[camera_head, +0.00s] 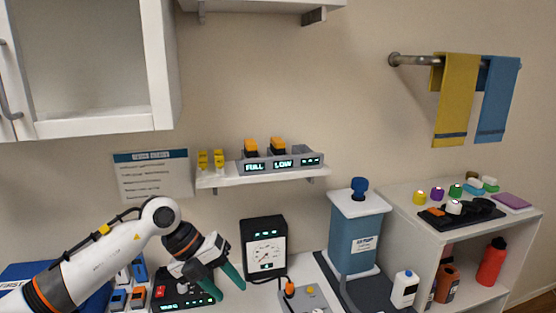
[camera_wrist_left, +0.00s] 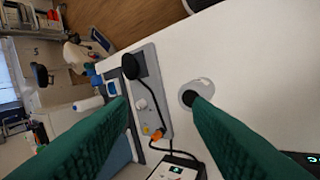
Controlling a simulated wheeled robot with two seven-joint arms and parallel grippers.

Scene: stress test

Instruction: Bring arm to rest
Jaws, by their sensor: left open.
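My left arm comes in from the left in the head view. Its gripper (camera_head: 226,284) has two green fingers spread apart with nothing between them. In the left wrist view the green fingers (camera_wrist_left: 162,120) stand wide apart over the worktop. A white ring-shaped piece with a dark centre (camera_wrist_left: 197,92) shows beyond the right finger. My right gripper is in neither view.
A grey control box (camera_head: 306,299) and a blue tank (camera_head: 356,238) stand to the right. A wall shelf (camera_head: 262,179) holds chargers marked FULL and LOW. A shelf unit (camera_head: 400,215) with bottles stands at right.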

